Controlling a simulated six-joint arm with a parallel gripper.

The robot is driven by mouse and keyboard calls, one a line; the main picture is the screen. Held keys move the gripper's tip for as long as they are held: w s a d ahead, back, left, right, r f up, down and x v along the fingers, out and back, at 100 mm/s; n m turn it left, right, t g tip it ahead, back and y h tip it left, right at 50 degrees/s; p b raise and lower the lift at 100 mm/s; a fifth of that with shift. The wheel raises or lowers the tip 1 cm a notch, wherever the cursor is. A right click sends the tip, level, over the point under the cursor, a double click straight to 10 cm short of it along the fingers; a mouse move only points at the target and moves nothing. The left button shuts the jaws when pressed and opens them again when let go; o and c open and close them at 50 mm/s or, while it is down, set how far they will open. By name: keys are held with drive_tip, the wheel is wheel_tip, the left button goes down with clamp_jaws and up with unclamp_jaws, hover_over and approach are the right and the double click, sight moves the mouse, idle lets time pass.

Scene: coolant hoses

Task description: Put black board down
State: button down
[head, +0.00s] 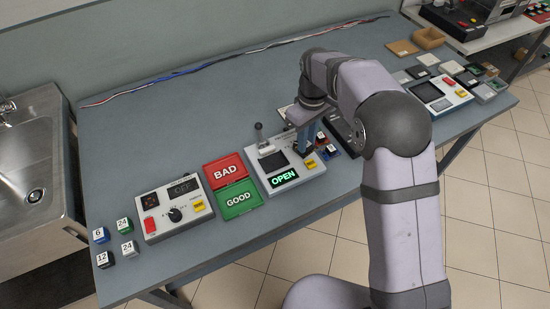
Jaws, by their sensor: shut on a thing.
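My gripper (306,150) points down over the right side of a white test unit (285,185) with an upright lever and a green lit display reading OPEN. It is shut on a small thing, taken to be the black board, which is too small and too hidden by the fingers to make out. A dark rectangular area (275,161) shows on top of the unit, just left of my gripper; I cannot tell whether it is a recess or a board. Whether the held thing touches the unit cannot be told.
A red BAD tray (224,171) and a green GOOD tray (239,199) lie left of the unit. Further left are a white power box (172,208) and several numbered blocks. Small blue and red blocks stand close right of my gripper. Cables (235,60) lie along the back.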

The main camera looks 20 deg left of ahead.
drive_tip(key=s+a+r+m, duration=0.2)
drive_tip(key=a+r, duration=0.1)
drive_tip(key=a, duration=0.6)
drive_tip(key=shift+s+r+m+p, duration=0.15)
drive_tip(key=shift+r+m+p, duration=0.15)
drive_tip(key=shift+m+p, duration=0.1)
drive_tip(key=shift+f+p, duration=1.4)
drive_tip(key=shift+f, duration=3.6)
